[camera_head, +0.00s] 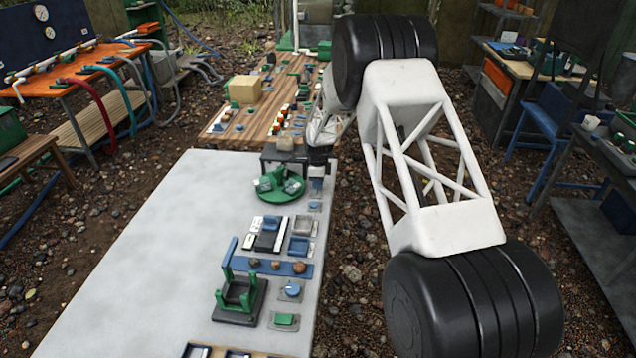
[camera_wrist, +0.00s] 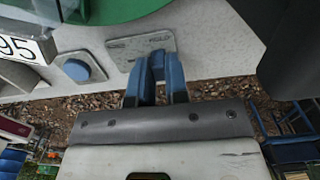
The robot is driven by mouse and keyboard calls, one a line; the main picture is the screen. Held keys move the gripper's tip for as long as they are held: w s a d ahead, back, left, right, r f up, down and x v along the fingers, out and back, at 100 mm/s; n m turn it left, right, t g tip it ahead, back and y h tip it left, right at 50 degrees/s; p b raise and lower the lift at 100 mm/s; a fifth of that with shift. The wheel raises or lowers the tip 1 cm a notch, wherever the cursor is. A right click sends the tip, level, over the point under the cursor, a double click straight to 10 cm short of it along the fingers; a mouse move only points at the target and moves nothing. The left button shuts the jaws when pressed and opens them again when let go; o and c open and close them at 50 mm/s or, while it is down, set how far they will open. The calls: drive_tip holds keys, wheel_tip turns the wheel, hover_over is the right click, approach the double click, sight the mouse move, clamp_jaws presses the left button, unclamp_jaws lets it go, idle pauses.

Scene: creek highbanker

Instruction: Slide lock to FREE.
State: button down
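In the wrist view, my gripper (camera_wrist: 157,72) has its blue fingertips close together, over the lower edge of a small grey metal plate (camera_wrist: 127,45) at the edge of the pale tabletop. A narrow bluish piece seems to lie between the fingertips; I cannot tell whether they grip it. The lock's slider and any FREE marking cannot be made out. In the head view, my gripper (camera_head: 317,168) points down at the table's right edge, just right of a green round turntable (camera_head: 279,196). The plate is mostly hidden there.
A blue knob on its own plate (camera_wrist: 78,68) is left of my fingers, near a white "95" sign (camera_wrist: 20,48). The green disc (camera_wrist: 115,8) lies above. The pale table (camera_head: 160,240) is clear on its left; several small fixtures line its right side.

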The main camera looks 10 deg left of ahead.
sight(317, 195)
drive_tip(key=shift+s, duration=1.8)
drive_tip(key=c, duration=1.2)
unclamp_jaws()
drive_tip(key=shift+r, duration=0.15)
wheel_tip(317, 195, up, 7)
